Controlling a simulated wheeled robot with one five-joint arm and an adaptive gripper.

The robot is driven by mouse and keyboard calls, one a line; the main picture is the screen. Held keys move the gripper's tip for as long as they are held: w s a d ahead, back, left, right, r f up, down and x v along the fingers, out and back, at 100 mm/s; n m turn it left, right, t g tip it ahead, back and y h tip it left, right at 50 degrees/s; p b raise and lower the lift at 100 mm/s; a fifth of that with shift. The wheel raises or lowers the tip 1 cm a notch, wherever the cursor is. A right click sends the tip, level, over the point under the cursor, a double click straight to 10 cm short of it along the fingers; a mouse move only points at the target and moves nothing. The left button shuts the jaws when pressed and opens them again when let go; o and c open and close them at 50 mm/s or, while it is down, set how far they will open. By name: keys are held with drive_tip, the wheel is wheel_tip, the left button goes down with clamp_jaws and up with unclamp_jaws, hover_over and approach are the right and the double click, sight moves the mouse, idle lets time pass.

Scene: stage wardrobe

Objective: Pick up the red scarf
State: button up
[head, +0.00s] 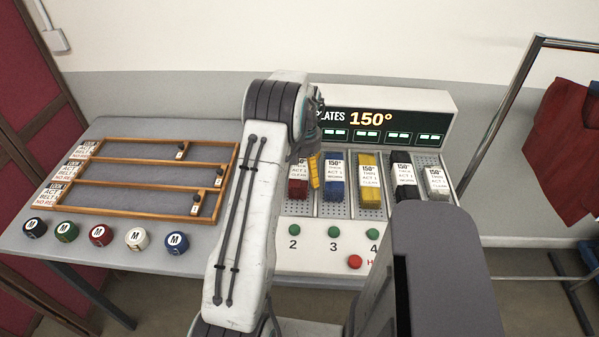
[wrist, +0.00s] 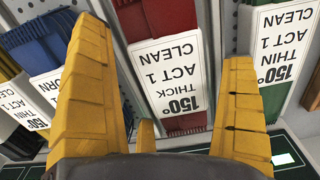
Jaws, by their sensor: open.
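The red scarf (head: 298,189) lies folded in a slot of the white machine (head: 400,98), partly hidden by my arm in the head view. In the wrist view the red scarf (wrist: 168,14) is in the middle, with a white tag (wrist: 168,75) reading 150°, THICK, ACT 1, CLEAN. My gripper (wrist: 163,42) is open, its yellow fingers either side of the red scarf in the picture and nothing held. In the head view my gripper (head: 314,170) is above the slots, mostly hidden by its own arm. Whether the fingers touch the scarf cannot be told.
A blue scarf (wrist: 52,52) and a green scarf (wrist: 272,98) flank the red one. Yellow (head: 369,160), black (head: 403,170) and grey (head: 436,180) scarves lie further right. A wooden rack (head: 150,209) and several round M pieces (head: 100,235) are left. Red cloth (head: 560,150) hangs right.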

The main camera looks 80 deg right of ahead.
drive_tip(key=shift+f, duration=0.3)
drive_tip(key=shift+c, duration=0.5)
drive_tip(key=c, duration=1.2)
drive_tip(key=shift+o, duration=0.2)
drive_tip(key=shift+r, duration=0.2)
